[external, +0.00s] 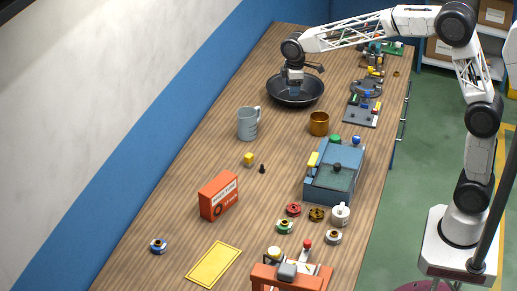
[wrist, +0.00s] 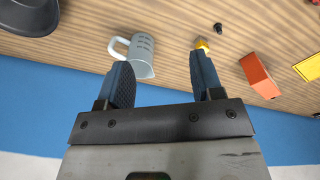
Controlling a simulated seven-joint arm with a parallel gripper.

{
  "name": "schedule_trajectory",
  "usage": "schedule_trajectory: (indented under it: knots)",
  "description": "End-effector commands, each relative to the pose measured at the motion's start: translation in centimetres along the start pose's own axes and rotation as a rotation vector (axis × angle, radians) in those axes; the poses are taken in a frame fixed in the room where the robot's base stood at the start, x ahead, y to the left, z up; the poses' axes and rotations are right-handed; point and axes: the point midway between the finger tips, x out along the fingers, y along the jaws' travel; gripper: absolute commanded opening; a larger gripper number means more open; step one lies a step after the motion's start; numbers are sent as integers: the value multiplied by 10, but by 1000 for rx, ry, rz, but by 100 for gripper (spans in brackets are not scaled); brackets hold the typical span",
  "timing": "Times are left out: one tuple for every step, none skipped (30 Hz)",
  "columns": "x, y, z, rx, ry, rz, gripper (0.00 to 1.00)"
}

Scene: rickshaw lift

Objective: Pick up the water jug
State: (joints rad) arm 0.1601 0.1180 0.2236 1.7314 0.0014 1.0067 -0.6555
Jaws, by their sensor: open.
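The water jug (external: 248,124) is a pale grey-blue pitcher with a handle. It stands upright on the wooden table, left of centre in the external view. In the wrist view the jug (wrist: 143,52) lies ahead of the fingers, nearer the left one, with its handle to the left and dark markings on its side. My gripper (external: 294,86) is over the black pan in the external view, beyond the jug and apart from it. In the wrist view my gripper (wrist: 162,70) has its two blue fingers spread, with nothing held between them.
The black pan (external: 277,98) is beneath my gripper. A copper mug (external: 319,124) stands right of the jug, and a yellow block (external: 249,159) sits nearer the camera. A red box (external: 219,196) and a blue machine (external: 330,185) stand farther forward. The table around the jug is mostly clear.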

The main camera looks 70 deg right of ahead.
Motion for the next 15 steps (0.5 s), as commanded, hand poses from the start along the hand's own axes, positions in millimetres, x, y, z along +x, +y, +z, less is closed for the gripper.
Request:
schedule_trajectory:
  knots:
    - [10, 11, -8, -12, -5, -4, 60]
    - [13, 17, -13, -20, -7, -5, 60]
    - [20, 25, -19, -31, -11, -9, 60]
    - [24, 30, -23, -40, -12, -10, 60]
    - [30, 36, -27, -47, -14, -12, 60]
    - [36, 44, -33, -59, -17, -15, 60]
    - [41, 50, -37, -67, -19, -17, 60]
    - [47, 56, -41, -75, -22, -19, 60]
    - [53, 64, -46, -86, -23, -21, 60]
    - [59, 69, -50, -94, -26, -23, 60]
    - [64, 75, -54, -102, -27, -24, 60]
    - [72, 83, -58, -113, -30, -28, 60]
    - [77, 89, -62, -121, -31, -29, 60]
    - [83, 94, -65, -129, -32, -31, 60]
    - [91, 101, -70, -140, -35, -34, 60]
